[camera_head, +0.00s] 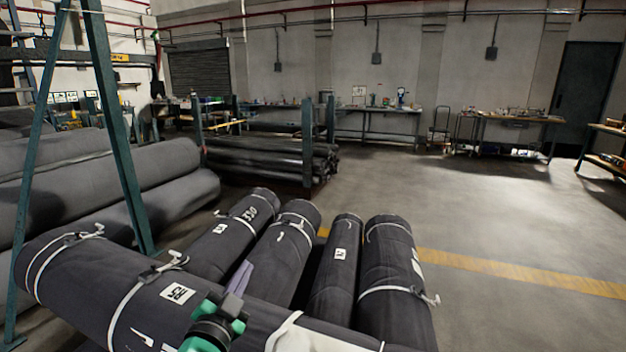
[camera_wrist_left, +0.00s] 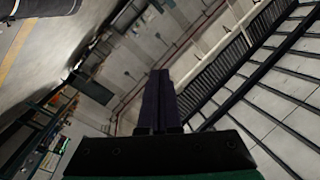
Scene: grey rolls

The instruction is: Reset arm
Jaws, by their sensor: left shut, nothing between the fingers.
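My left gripper (camera_head: 238,279) shows low in the head view, with its green and black wrist at the bottom edge. Its fingers are shut and empty, pointing up in front of the dark grey rolls. In the left wrist view the shut fingers (camera_wrist_left: 158,100) stand together with nothing between them. Behind them are the wall, the ceiling pipes and a dark frame, seen tilted. My right gripper is not in the head view.
Several strapped dark rolls (camera_head: 391,270) lie close in front, one long roll (camera_head: 75,290) across them at the left. A green frame post (camera_head: 118,130) stands at the left by larger grey rolls (camera_head: 150,170). Workbenches (camera_head: 375,112) line the back wall. The floor (camera_head: 480,215) at the right is clear.

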